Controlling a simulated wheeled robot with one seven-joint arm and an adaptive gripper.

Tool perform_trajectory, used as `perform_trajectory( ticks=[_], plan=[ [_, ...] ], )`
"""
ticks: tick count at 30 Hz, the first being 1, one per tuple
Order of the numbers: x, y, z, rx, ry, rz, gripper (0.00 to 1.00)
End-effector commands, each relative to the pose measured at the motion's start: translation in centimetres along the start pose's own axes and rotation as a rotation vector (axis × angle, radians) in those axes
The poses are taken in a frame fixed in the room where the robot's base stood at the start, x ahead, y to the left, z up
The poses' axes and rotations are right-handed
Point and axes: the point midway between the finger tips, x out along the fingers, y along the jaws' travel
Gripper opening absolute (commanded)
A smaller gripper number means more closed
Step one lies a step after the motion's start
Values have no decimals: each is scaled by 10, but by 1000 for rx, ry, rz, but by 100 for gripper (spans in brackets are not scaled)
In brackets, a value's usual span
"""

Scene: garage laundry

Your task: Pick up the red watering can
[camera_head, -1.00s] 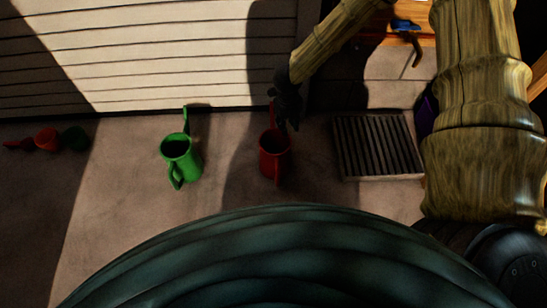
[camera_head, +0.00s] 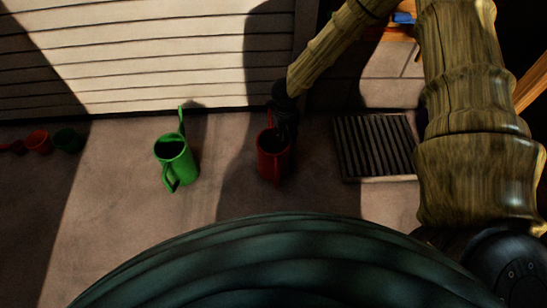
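The red watering can (camera_head: 272,163) stands upright on the floor in shadow, near the foot of the pale slatted wall. My gripper (camera_head: 287,132) is a dark shape at the end of my wood-textured arm. It reaches down over the can's upper right rim and overlaps its opening in the picture. The fingers are too dark and small to tell whether they are open or shut, or whether they touch the can.
A green watering can (camera_head: 177,163) stands to the left. A dark floor grate (camera_head: 375,146) lies to the right. Bare floor lies between the two cans.

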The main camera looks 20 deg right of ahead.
Motion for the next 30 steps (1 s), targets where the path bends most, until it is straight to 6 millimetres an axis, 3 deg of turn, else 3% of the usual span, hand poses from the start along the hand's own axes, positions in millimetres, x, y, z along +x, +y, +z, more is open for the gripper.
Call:
perform_trajectory(
  ticks=[6, 16, 17, 22, 30],
  plan=[
    [28, 1, -2, -1, 0, 1, 30],
    [33, 1, -2, 0, -1, 1, 30],
    [33, 1, -2, 0, -1, 1, 28],
    [33, 1, -2, -1, -1, 1, 0],
    [33, 1, -2, -1, -1, 1, 0]
  ],
)
